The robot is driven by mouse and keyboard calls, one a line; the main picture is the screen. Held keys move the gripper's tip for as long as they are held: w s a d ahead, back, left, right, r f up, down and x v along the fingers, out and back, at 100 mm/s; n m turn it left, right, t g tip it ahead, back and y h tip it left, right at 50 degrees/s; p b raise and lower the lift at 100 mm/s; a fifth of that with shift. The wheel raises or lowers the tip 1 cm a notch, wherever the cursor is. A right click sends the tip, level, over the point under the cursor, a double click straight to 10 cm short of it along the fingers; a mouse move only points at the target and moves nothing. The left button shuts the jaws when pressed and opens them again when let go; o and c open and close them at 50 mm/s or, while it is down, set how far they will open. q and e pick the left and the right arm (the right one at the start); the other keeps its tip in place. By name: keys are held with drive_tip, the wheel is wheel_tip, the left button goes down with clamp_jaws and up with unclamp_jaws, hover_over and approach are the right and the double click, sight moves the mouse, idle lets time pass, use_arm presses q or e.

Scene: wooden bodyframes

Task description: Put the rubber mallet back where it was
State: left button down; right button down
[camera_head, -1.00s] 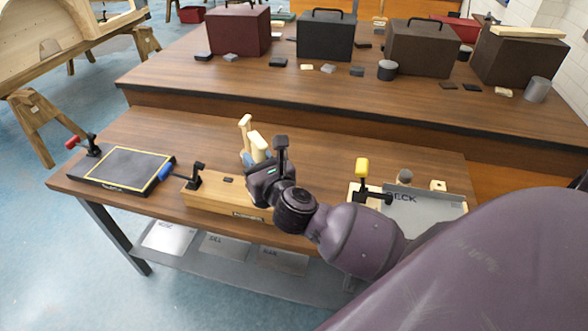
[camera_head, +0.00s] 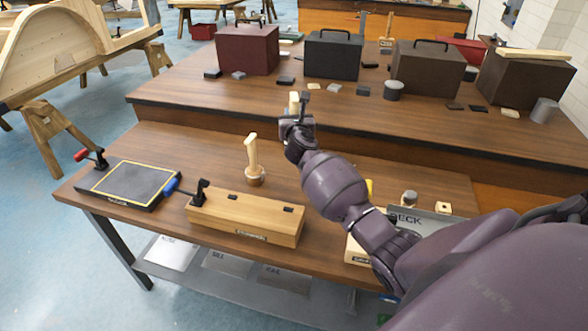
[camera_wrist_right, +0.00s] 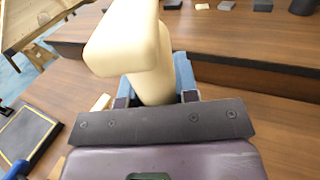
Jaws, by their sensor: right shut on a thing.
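My right gripper (camera_head: 294,112) is shut on a pale cream piece (camera_head: 294,101), which appears to be the mallet. It is held above the front workbench, with the rear bench behind it. In the right wrist view the piece (camera_wrist_right: 146,50) has a blocky end across a thick shaft, which goes down between my blue fingers (camera_wrist_right: 184,76). Its lower part is hidden by the gripper. A pale handled tool (camera_head: 252,152) stands upright with a round brown base on the front workbench (camera_head: 330,166), apart from the gripper. My left gripper is not in view.
A long wooden block (camera_head: 245,214) lies near the front edge. A dark yellow-lined pad (camera_head: 128,182) lies at the left; a blue-handled clamp (camera_head: 188,190) stands beside it. A grey tray (camera_head: 425,224) is partly behind my arm. Cases, including a maroon one (camera_head: 247,50), fill the rear bench.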

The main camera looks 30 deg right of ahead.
wheel_tip(320, 180, down, 11)
drive_tip(key=b, duration=0.4)
wheel_tip(320, 180, down, 5)
drive_tip(key=b, duration=0.2)
drive_tip(key=shift+b, duration=0.4)
drive_tip(key=shift+f, duration=0.2)
drive_tip(key=c, duration=1)
unclamp_jaws()
drive_tip(key=shift+o, duration=0.6)
